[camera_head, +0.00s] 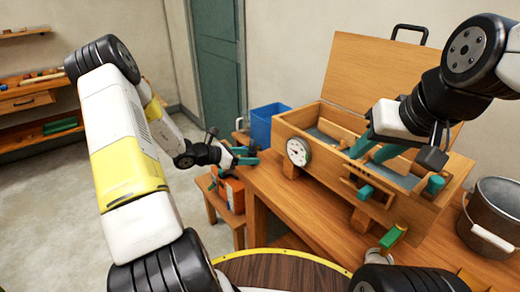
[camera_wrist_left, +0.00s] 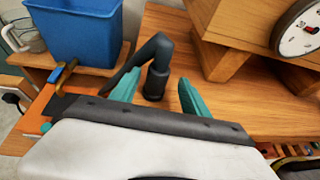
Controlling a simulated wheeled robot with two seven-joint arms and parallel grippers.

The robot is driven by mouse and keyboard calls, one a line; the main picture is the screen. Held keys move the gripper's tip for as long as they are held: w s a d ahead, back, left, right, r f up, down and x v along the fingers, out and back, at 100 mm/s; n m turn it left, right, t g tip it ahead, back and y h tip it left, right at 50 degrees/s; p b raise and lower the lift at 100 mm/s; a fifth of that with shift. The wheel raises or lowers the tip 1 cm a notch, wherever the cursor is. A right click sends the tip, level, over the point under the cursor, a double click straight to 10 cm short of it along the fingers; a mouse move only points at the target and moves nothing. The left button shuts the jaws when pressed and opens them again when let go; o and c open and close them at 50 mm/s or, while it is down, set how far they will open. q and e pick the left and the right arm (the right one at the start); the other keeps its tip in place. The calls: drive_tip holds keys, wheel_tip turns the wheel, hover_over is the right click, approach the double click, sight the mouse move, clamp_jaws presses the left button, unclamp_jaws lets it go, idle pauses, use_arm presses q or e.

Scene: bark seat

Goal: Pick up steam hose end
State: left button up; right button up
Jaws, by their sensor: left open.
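The steam hose end appears to be the dark grey, bent tube piece (camera_wrist_left: 156,72) in the left wrist view, standing on the wooden bench top. My left gripper (camera_wrist_left: 160,82) is open, with one teal finger on each side of this piece in the picture. I cannot tell whether either finger touches it. In the head view my left gripper (camera_head: 248,155) is at the bench's left end, and I cannot make out the hose end there. My right gripper (camera_head: 375,148) has its teal fingers apart over the open wooden steam box (camera_head: 320,162).
A blue bin (camera_head: 268,122) stands behind my left gripper. A round gauge (camera_head: 298,152) is on the box's front left. An orange box (camera_head: 232,192) sits on a low stand below. A metal bucket (camera_head: 492,220) stands at the right.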

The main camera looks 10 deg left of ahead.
use_arm(q)
drive_tip(key=x, duration=0.5)
drive_tip(key=shift+w+a, duration=0.2)
drive_tip(key=shift+w, duration=0.05)
clamp_jaws()
